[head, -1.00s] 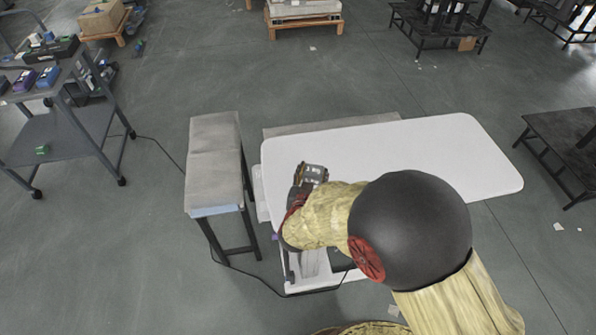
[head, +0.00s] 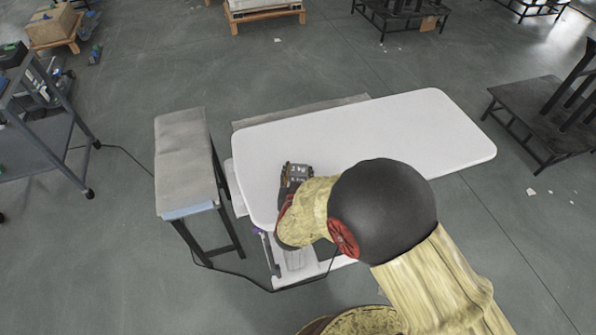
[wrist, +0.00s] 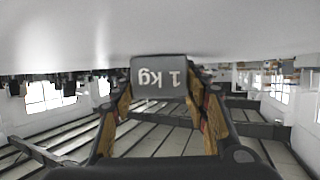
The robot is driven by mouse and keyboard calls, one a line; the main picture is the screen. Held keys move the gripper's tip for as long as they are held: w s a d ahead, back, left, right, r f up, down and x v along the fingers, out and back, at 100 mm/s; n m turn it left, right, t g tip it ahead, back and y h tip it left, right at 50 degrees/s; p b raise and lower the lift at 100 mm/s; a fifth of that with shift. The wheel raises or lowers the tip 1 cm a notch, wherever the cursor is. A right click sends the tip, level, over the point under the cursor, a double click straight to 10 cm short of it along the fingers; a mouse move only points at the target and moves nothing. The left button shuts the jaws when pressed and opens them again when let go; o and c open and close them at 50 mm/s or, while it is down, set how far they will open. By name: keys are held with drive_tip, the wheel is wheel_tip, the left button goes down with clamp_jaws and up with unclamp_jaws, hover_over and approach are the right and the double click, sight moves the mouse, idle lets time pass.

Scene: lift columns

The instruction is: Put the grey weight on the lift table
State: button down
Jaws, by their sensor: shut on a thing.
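The grey weight (wrist: 158,78), marked "1 kg", sits between the fingers of my gripper (wrist: 163,92) in the wrist view, which is upside down. My gripper is shut on it. In the head view the weight (head: 299,171) shows as a small dark block at the end of my gripper (head: 288,178), over the left part of the white lift table (head: 400,130). The white tabletop (wrist: 70,35) fills the top of the wrist view, close to the weight. I cannot tell whether the weight touches it. My arm hides the table's near middle edge.
A grey padded bench (head: 185,160) stands just left of the table. A grey cart (head: 40,150) is at the far left, and a dark platform (head: 545,115) at the right. A black cable (head: 235,275) lies on the floor. The tabletop's right part is clear.

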drive_tip(key=shift+w+r, duration=0.1)
drive_tip(key=c, duration=1.4)
unclamp_jaws()
drive_tip(key=shift+f, duration=0.25)
drive_tip(key=o, duration=0.4)
